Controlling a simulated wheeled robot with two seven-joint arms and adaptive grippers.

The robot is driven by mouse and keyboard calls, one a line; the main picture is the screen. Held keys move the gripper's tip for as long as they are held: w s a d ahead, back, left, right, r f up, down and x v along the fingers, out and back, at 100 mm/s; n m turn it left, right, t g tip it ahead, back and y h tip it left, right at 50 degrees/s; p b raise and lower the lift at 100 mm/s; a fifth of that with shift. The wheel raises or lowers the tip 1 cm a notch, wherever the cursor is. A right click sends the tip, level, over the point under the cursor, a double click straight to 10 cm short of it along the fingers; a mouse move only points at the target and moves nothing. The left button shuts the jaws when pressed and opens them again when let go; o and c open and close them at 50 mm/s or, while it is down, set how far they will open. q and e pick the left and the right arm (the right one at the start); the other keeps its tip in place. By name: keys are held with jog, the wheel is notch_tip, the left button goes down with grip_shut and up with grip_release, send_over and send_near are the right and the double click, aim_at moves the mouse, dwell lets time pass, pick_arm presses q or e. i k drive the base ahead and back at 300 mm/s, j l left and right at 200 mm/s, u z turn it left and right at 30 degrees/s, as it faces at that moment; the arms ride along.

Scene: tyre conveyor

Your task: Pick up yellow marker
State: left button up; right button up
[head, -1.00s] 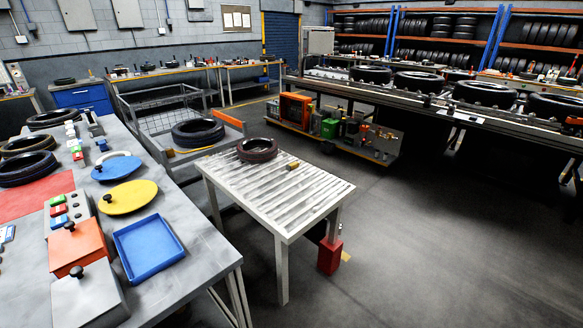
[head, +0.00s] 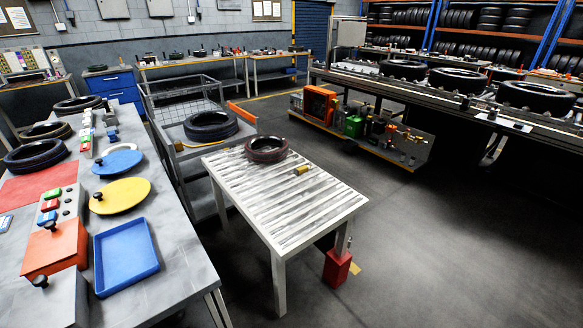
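A small yellow cylinder (head: 301,170), which looks like the yellow marker, lies on the white slatted table (head: 285,215) in the head view. It lies a little right of and nearer than a dark reddish tyre (head: 266,149) on the same table, apart from it. The cylinder is too small to make out details. Neither of my grippers shows in the head view.
A grey workbench (head: 185,255) at left holds tyres, a blue tray (head: 126,257), and a yellow disc (head: 120,196). A wire cart (head: 183,98) with a tyre stands behind the table. A red block (head: 337,268) is by a table leg.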

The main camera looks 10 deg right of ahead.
aim_at(298, 171)
jog(key=i+l+u, duration=0.25)
jog(key=l, duration=0.2)
jog(key=i+l+u, duration=0.1)
jog(key=l+u, duration=0.2)
jog(key=l, duration=0.15)
jog(key=i+l+u, duration=0.1)
jog(key=l+u, duration=0.15)
jog(key=l, duration=0.25)
jog(key=l+u, duration=0.3)
jog(key=l, duration=0.25)
jog(key=i, duration=0.05)
